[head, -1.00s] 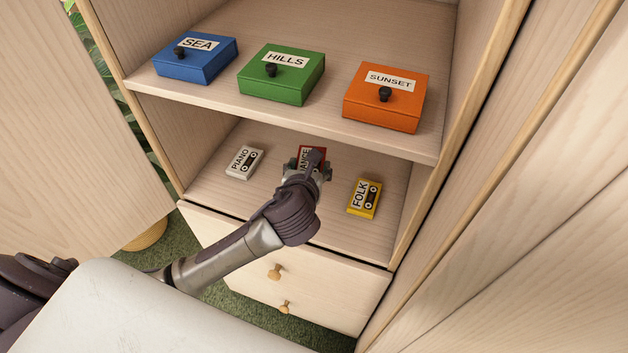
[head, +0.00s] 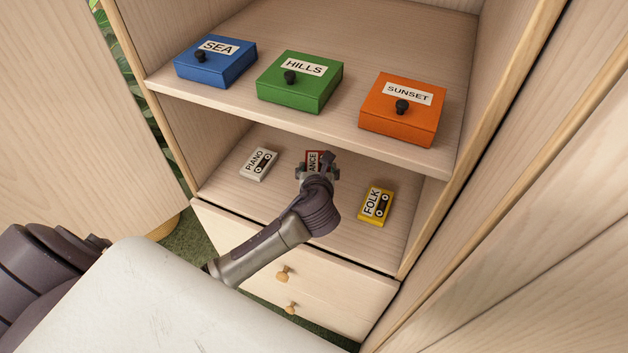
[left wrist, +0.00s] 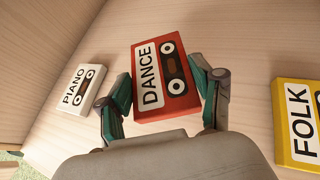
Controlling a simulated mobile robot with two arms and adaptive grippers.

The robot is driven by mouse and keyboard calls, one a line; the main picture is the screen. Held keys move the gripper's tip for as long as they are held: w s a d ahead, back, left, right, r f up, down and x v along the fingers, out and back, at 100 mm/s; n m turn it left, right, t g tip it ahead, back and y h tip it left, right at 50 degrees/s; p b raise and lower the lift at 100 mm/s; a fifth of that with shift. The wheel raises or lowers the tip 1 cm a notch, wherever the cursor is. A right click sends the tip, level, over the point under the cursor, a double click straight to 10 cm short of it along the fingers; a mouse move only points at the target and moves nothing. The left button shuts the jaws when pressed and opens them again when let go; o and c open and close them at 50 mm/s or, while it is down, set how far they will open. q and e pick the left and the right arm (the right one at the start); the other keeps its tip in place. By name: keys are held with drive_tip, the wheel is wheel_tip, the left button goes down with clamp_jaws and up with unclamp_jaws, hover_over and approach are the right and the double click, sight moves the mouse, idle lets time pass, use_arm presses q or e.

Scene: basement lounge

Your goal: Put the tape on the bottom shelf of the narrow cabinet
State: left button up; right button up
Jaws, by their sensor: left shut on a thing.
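The red DANCE tape (left wrist: 165,78) is between the fingers of my left gripper (left wrist: 166,92), which is shut on it. In the head view the tape (head: 314,160) is mostly hidden behind the left gripper (head: 318,172), over the bottom shelf (head: 225,188) of the cabinet. I cannot tell whether the tape touches the shelf. A white PIANO tape (head: 258,164) lies to its left and a yellow FOLK tape (head: 375,206) to its right. My right gripper is not in view.
On the shelf above stand a blue SEA box (head: 215,62), a green HILLS box (head: 299,82) and an orange SUNSET box (head: 402,110). Drawers with wooden knobs (head: 284,273) are below. An open door (head: 80,120) stands at the left.

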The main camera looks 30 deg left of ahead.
use_arm(q)
drive_tip(key=shift+s+a+f, duration=0.2)
drive_tip(key=shift+a+f, duration=0.15)
drive_tip(key=shift+f, duration=0.05)
wheel_tip(320, 180, down, 4)
drive_tip(key=shift+r+b, duration=0.1)
drive_tip(key=shift+b, duration=0.25)
drive_tip(key=o, duration=1.1)
drive_tip(key=shift+o, duration=0.2)
drive_tip(key=shift+r, duration=0.1)
drive_tip(key=p+v, duration=0.1)
drive_tip(key=v, duration=1.1)
